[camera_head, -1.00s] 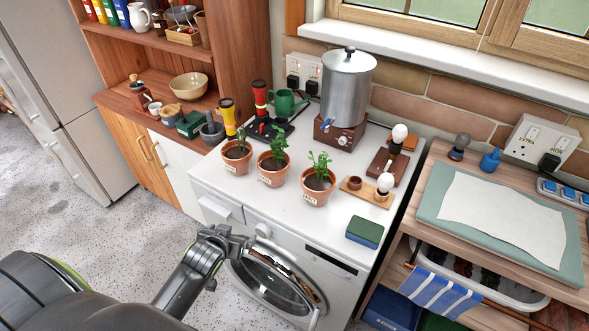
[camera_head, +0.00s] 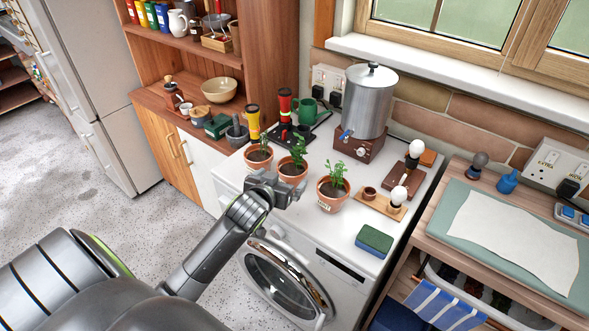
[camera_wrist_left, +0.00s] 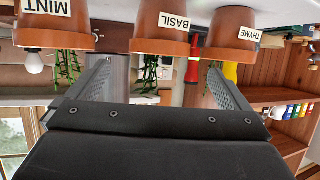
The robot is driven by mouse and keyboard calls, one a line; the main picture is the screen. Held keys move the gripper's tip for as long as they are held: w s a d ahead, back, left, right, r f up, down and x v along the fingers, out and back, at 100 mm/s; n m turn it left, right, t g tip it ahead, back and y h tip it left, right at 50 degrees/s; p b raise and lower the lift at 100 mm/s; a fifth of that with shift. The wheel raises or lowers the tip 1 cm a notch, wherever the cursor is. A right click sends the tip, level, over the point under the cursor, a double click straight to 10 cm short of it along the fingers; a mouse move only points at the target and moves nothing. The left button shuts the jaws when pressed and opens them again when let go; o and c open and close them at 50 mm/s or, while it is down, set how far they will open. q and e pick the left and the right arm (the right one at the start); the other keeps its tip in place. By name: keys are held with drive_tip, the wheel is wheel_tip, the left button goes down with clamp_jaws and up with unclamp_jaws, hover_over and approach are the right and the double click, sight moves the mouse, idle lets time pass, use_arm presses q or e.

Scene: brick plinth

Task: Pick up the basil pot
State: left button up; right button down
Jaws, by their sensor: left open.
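Three terracotta pots of green herbs stand in a row on the white worktop. The wrist view, upside down, shows their labels. The basil pot (camera_head: 292,171) is the middle one, and its label faces my wrist camera (camera_wrist_left: 165,28). The thyme pot (camera_head: 258,160) is to its left in the head view and the mint pot (camera_head: 331,197) to its right. My left gripper (camera_head: 279,186) is open and empty just in front of the basil pot, hiding its lower part in the head view. In the wrist view the basil pot lies ahead between the two fingers. My right gripper is out of view.
A wooden board with a white bulb (camera_head: 398,195) and a green sponge (camera_head: 374,240) lie to the right. Free worktop lies in front of the mint pot.

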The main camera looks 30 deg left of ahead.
sight(294, 165)
use_arm(q)
drive_tip(key=x, duration=0.4)
drive_tip(key=shift+w+a+f, duration=0.1)
drive_tip(key=shift+w, duration=0.25)
drive_tip(key=shift+w+a+p, duration=0.1)
drive_tip(key=shift+w+p, duration=0.45)
drive_tip(key=shift+w, duration=0.05)
drive_tip(key=x, duration=0.3)
drive_tip(key=shift+p, duration=0.3)
drive_tip(key=shift+w+a+f, duration=0.1)
drive_tip(key=shift+w+f, duration=0.05)
drive_tip(key=shift+w, duration=0.4)
drive_tip(key=c, duration=1.1)
drive_tip(key=shift+c, duration=0.9)
wheel_tip(294, 165, up, 10)
drive_tip(key=shift+f+b, duration=0.1)
drive_tip(key=shift+b, duration=0.35)
